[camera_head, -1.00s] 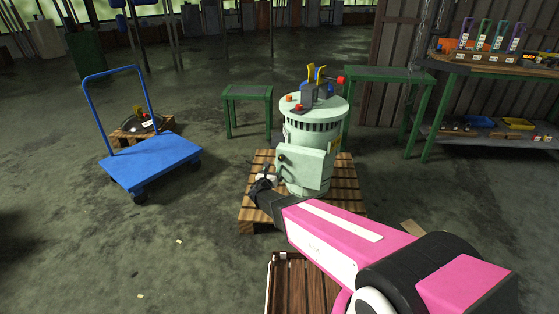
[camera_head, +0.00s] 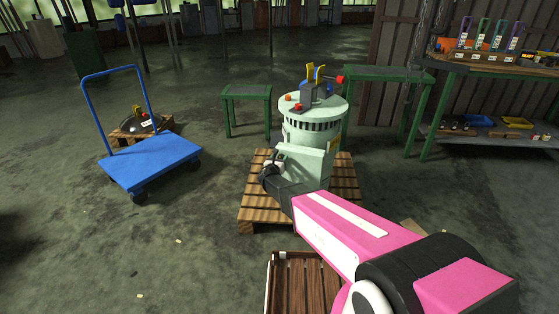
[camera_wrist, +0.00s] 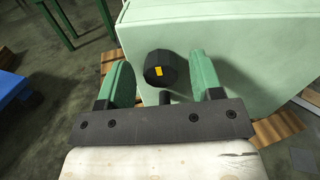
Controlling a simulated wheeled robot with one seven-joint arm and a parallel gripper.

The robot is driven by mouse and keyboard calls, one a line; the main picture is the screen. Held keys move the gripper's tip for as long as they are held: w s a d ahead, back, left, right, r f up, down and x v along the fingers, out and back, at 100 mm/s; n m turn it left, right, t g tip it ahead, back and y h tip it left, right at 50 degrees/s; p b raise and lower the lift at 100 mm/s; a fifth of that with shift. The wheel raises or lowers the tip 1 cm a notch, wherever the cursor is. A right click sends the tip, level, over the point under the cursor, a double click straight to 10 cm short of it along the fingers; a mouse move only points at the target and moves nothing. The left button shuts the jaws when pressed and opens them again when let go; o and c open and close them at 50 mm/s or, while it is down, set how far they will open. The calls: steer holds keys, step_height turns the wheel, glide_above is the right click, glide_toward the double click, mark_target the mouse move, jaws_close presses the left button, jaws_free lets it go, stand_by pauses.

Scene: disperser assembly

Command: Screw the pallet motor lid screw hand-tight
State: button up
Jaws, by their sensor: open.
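The pallet motor (camera_head: 315,125) is a pale green cylinder standing on a wooden pallet, with a boxy lid (camera_head: 305,162) on its near side, partly hidden by my arm. In the wrist view the pale green lid (camera_wrist: 240,60) fills the upper right. The lid screw (camera_wrist: 165,68) shows as a black knob with a small yellow mark in front of the lid's left part. My gripper (camera_wrist: 165,80) is open, its green fingers on either side of the knob with gaps visible. In the head view my gripper (camera_head: 275,165) is at the lid's left side.
The wooden pallet (camera_head: 258,205) lies under the motor, and a slatted wooden pallet or crate (camera_head: 300,285) is nearer. A blue cart (camera_head: 150,160) stands left. Green tables (camera_head: 247,92) stand behind, and a workbench (camera_head: 500,68) at right. Floor between cart and pallet is clear.

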steer(key=c, duration=0.9)
steer(key=m, duration=0.5)
steer(key=shift+d+m, duration=0.1)
steer(key=shift+m, duration=0.2)
steer(key=m, duration=0.5)
steer(key=shift+d+f+m, duration=0.1)
steer(key=shift+m, duration=0.2)
steer(key=m, duration=0.5)
steer(key=shift+s+f, duration=0.1)
steer(key=m, duration=0.5)
steer(key=shift+f+m, duration=0.1)
steer(key=shift+m, duration=0.3)
